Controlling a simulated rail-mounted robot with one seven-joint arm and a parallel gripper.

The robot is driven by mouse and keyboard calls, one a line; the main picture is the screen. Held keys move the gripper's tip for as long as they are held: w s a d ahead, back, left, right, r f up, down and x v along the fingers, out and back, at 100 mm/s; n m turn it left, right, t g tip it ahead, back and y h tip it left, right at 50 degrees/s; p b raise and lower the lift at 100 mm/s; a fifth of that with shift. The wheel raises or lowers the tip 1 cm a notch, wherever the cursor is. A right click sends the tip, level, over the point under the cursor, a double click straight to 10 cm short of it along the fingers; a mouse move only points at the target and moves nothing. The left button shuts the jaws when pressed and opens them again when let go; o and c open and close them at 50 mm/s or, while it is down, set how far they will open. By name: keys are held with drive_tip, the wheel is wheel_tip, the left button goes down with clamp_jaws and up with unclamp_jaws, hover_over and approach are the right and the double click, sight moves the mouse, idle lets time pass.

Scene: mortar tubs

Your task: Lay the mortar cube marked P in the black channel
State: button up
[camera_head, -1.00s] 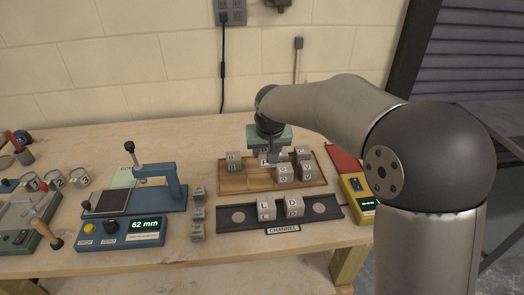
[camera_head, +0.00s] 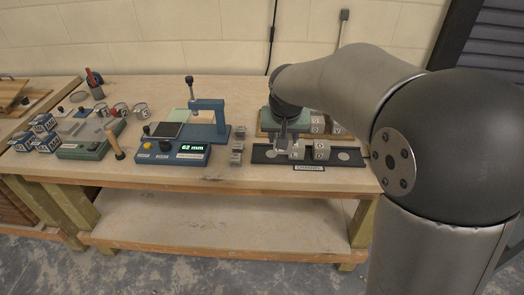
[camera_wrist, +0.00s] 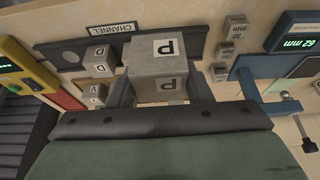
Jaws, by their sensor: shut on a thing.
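The grey mortar cube marked P (camera_wrist: 154,51) is between the fingers of my gripper (camera_wrist: 160,84) in the wrist view. My gripper is shut on it. The black channel (camera_wrist: 72,54) runs behind the cube there, with a CHANNEL label. The held cube's height above the channel cannot be told.
A wooden tray (camera_head: 263,130) with several lettered cubes (camera_head: 317,121) lies behind the channel. Small grey blocks (camera_head: 237,147) stand in a row to its left. Further left is a blue gauge (camera_head: 180,152) reading 62 mm. A yellow device (camera_wrist: 22,68) shows in the wrist view.

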drive_tip(key=w+a+f, duration=0.1)
drive_tip(key=w+f, duration=0.1)
drive_tip(key=w, duration=0.1)
drive_tip(key=w+a+f+p, duration=0.1)
drive_tip(key=w+f, duration=0.2)
drive_tip(key=w+a+f+p, duration=0.1)
drive_tip(key=w+f, duration=0.2)
drive_tip(key=shift+w+a, duration=0.1)
drive_tip(key=shift+w, duration=0.3)
drive_tip(key=shift+w+a+f, duration=0.1)
drive_tip(key=shift+w+f, duration=0.05)
drive_tip(key=shift+f, duration=1.85)
drive_tip(key=o, duration=1.2)
drive_tip(key=shift+r, duration=0.1)
drive_tip(key=shift+c, duration=0.2)
drive_tip(key=shift+r, duration=0.5)
drive_tip(key=v, duration=1.1)
drive_tip(key=shift+s+r+b, duration=0.2)
drive_tip(key=shift+b, duration=0.25)
